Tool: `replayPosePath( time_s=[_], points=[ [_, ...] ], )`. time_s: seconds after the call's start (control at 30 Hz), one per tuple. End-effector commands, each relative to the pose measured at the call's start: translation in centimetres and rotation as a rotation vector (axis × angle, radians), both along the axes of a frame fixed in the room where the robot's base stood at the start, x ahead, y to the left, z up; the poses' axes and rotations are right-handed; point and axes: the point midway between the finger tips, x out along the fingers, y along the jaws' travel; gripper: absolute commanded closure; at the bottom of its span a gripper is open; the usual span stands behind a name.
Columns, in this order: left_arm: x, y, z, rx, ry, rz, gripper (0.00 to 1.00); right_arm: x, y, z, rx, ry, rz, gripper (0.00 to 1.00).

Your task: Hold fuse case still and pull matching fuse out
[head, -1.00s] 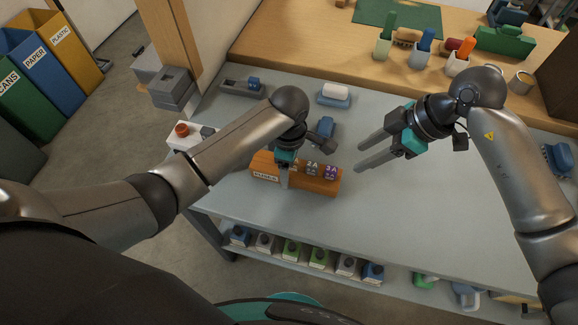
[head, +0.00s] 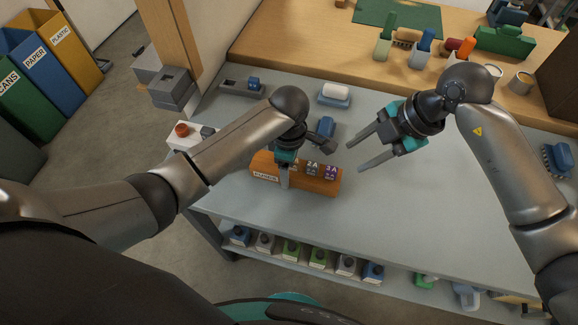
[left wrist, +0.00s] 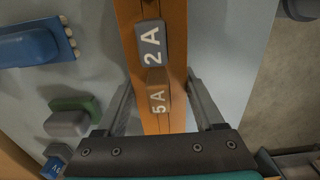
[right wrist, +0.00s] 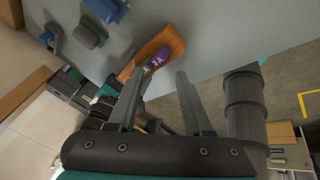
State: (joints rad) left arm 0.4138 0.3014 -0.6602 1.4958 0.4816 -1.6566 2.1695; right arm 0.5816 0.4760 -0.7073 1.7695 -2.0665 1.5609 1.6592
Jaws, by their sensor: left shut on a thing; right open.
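The orange fuse case (head: 318,188) lies on the grey bench top. My left gripper (head: 285,172) is shut on the case from above, with a finger on either side of it, as the left wrist view (left wrist: 160,84) also shows. Between and beyond those fingers are a brown 5A fuse (left wrist: 157,92) and a grey 2A fuse (left wrist: 150,45). A purple 3A fuse (head: 331,170) sits at the case's right end. My right gripper (head: 356,155) is open and empty, just right of the case. In the right wrist view the purple fuse (right wrist: 157,58) appears ahead, between its fingertips.
A blue device (head: 325,127) lies just behind the case. A blue-and-white item (head: 335,93) is further back. A red-button box (head: 182,131) stands at left. Several coloured items (head: 319,258) line a lower shelf.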

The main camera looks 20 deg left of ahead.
Motion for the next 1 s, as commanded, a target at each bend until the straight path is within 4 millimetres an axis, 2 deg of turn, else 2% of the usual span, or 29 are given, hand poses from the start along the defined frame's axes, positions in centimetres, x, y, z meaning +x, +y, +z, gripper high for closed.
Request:
replayPosePath(
  time_s=[1.0],
  points=[
    [0.1,0.0,0.1,-0.001,-0.002,0.0,0.97,0.2,2.0,-1.0,-0.087,-0.694,1.627,0.5]
  ],
)
